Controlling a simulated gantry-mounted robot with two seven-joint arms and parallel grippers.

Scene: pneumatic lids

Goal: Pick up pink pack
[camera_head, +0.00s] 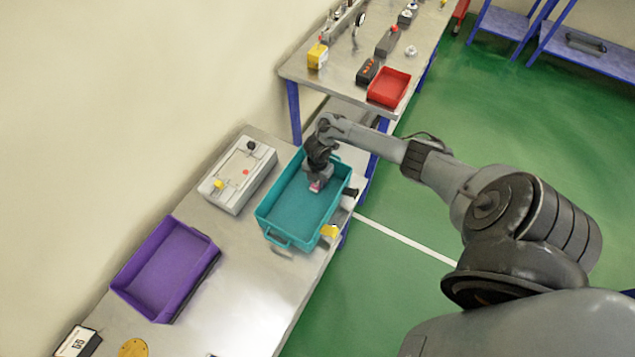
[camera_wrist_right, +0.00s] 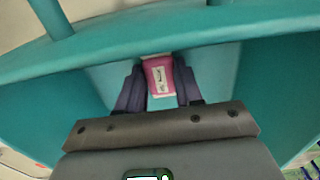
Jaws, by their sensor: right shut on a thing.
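The pink pack (camera_wrist_right: 158,78) has a white label with dark marks and sits between the two dark fingers of my right gripper (camera_wrist_right: 159,88). My right gripper is shut on it. In the head view my right gripper (camera_head: 316,185) reaches down into the teal tray (camera_head: 296,205), near its right side. Only a small bit of the pink pack (camera_head: 315,186) shows there below the fingers. I cannot tell whether the pack touches the tray floor. The teal tray's wall (camera_wrist_right: 160,35) fills much of the wrist view. My left gripper is not in view.
A grey box with knobs (camera_head: 240,175) stands left of the teal tray, and a purple tray (camera_head: 165,268) lies nearer. A red tray (camera_head: 389,87) is on the far table.

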